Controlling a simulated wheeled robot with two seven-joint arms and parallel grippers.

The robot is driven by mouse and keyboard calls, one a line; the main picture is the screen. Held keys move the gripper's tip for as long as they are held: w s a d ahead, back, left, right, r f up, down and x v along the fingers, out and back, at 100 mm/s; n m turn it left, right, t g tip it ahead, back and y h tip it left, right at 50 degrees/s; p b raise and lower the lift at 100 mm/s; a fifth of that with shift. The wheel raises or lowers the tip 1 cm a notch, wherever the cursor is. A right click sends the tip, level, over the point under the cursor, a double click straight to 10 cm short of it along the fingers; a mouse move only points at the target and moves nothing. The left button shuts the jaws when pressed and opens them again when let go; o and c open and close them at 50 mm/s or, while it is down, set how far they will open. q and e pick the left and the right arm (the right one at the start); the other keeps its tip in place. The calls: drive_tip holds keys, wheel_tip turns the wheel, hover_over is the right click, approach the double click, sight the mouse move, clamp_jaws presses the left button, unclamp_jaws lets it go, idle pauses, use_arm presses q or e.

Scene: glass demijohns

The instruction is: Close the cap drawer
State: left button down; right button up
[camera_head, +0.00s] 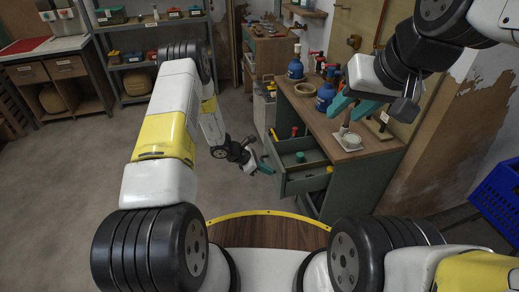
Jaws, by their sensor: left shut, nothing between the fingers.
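A green drawer (308,182) stands pulled out from the green workbench, on its left front side. Small coloured things lie in it, among them a green one (300,156); I cannot tell whether they are caps. My left gripper (265,168), with teal fingers, is shut and empty just left of the drawer's front. I cannot tell whether it touches the drawer.
The workbench top (345,150) holds blue bottles (325,97), a tape-like ring (305,89) and a small pale stand (351,141) below my right gripper. A blue crate (497,195) is at the far right. Shelves and a cabinet stand behind. The floor at left is clear.

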sight(281, 170)
use_arm(q)
drive_tip(key=shift+w+d+r, duration=0.1)
drive_tip(key=shift+w+d, duration=0.15)
drive_tip(key=shift+d, duration=0.45)
drive_tip(key=shift+w+d+r, duration=0.1)
drive_tip(key=shift+w+d, duration=0.15)
drive_tip(key=shift+d, duration=0.45)
drive_tip(key=shift+w+d, duration=0.1)
drive_tip(key=shift+d, duration=0.35)
drive_tip(key=w+d, duration=0.3)
drive_tip(key=d, duration=0.6)
drive_tip(key=w+d, duration=0.2)
drive_tip(key=d, duration=0.7)
drive_tip(key=shift+w, duration=0.4)
use_arm(e)
drive_tip(key=shift+w+a, duration=0.1)
drive_tip(key=shift+w, duration=0.65)
use_arm(q)
drive_tip(key=shift+a+f, duration=0.1)
drive_tip(key=shift+f, duration=0.05)
